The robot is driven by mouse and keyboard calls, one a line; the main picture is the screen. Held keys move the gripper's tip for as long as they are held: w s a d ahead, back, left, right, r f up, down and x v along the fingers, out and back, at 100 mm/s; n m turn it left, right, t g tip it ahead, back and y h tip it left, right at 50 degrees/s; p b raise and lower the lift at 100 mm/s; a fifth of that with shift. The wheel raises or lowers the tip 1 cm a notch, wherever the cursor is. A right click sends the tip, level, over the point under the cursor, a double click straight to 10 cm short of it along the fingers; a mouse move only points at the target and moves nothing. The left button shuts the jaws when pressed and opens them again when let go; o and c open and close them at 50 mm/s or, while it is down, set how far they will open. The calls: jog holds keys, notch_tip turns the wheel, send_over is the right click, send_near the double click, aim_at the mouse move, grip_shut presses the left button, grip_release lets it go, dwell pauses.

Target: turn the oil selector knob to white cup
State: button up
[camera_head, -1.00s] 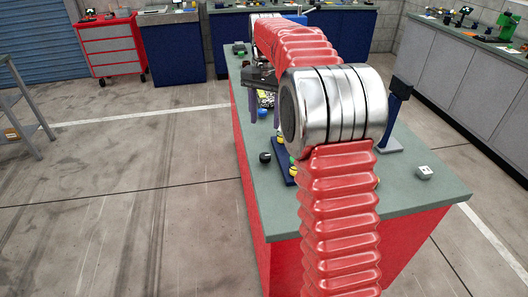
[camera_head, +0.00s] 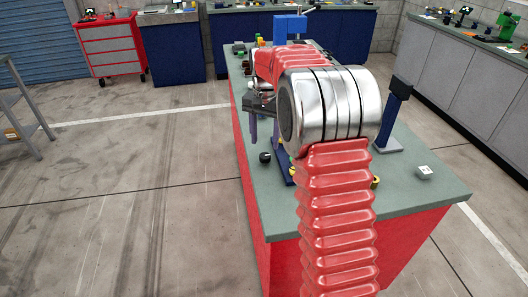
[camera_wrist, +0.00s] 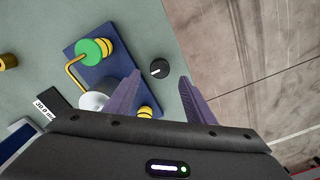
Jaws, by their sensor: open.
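A round black knob (camera_wrist: 159,68) with a short white mark at its lower left sits on the bench top, beside a dark blue base plate. It also shows in the head view (camera_head: 265,157), near the bench's left edge. My gripper (camera_wrist: 160,90) is open. Its two purple fingers are apart, with the knob just beyond the gap between their tips and nothing held. A whitish round thing (camera_wrist: 92,100), perhaps the white cup, is partly hidden behind the left finger in the wrist view.
A green and yellow spool (camera_wrist: 89,52) and a bent yellow rod (camera_wrist: 73,72) are on the blue base plate (camera_wrist: 118,62). Another yellow piece (camera_wrist: 145,112) is near the left finger. A white cube (camera_head: 424,173) lies at the bench's right. Floor is clear to the left.

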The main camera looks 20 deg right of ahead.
aim_at(264, 155)
notch_tip(264, 155, down, 6)
jog(key=shift+r, duration=0.1)
jog(key=shift+c, duration=0.7)
jog(key=shift+a, duration=0.1)
jog(key=c, duration=0.9)
